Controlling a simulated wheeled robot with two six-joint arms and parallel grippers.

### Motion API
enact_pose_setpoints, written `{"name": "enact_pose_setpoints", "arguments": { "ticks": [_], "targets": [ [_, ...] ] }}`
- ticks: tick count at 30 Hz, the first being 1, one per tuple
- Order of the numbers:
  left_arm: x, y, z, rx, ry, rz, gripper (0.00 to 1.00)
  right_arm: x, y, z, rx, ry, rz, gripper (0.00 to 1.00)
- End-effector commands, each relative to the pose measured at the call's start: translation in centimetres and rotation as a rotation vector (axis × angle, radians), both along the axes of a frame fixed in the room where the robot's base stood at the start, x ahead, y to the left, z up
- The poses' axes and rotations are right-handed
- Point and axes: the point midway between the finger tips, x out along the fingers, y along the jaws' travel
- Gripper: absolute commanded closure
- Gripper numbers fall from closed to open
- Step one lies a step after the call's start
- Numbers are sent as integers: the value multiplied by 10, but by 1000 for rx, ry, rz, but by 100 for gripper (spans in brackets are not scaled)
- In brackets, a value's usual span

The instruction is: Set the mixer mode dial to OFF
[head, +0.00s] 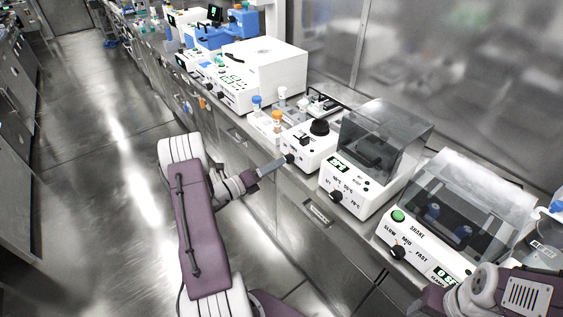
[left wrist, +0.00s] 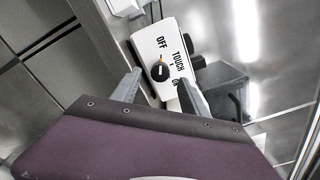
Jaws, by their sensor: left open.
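The mixer (head: 312,146) is a small white box on the bench with a black round cup on top. Its mode dial (head: 290,158) is a black knob on the front. In the left wrist view the dial (left wrist: 160,73) is near the labels OFF, TOUCH and ON. An orange mark shows at its upper edge, on the side toward OFF. My left gripper (head: 275,165) is close in front of the dial. In the left wrist view its open fingers (left wrist: 159,84) lie to either side of the dial; I cannot tell whether they touch it. My right gripper is out of view.
A lidded heater box (head: 358,178) stands right of the mixer, and a lidded shaker (head: 440,230) is beyond it. A rack of capped tubes (head: 265,122) and a white instrument (head: 262,70) stand on the left. The aisle floor (head: 100,180) is clear.

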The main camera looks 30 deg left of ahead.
Motion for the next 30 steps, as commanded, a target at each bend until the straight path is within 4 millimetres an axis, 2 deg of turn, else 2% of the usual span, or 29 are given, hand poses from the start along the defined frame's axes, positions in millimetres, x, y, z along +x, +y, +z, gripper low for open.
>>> {"name": "enact_pose_setpoints", "arguments": {
  "ticks": [4, 10, 26, 28, 29, 30],
  "targets": [
    [-30, 14, 1, -1, 1, 5, 48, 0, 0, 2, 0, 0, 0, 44],
    [-49, 20, 0, 0, -1, 1, 48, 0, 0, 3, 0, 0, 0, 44],
    [-49, 18, 1, 0, 0, -6, 48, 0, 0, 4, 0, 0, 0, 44],
    [-41, 3, 12, 7, -5, -46, 48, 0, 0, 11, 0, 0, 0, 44],
    [-35, -7, 22, 21, -15, -75, 48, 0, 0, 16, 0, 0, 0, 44],
    [-25, -25, 42, 48, -35, -126, 48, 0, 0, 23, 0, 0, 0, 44]
  ]
}}
